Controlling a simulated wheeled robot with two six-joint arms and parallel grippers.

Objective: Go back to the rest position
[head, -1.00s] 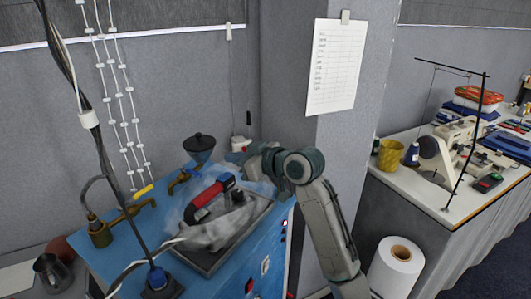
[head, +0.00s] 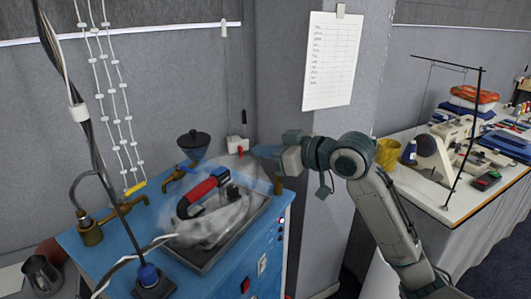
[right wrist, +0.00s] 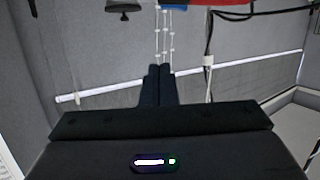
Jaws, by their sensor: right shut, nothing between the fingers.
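My right gripper (head: 264,151) is raised beside the wall corner, at the right back of the blue machine, and points left. In the right wrist view its dark fingers (right wrist: 157,85) are together with nothing between them. My right arm comes in from the lower right, in front of the grey pillar. My left arm and gripper are not in the head view.
Cables hang at left. A sewing table (head: 431,194) with a yellow cup (head: 389,152) stands at right. A paper sheet (head: 333,60) hangs on the pillar.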

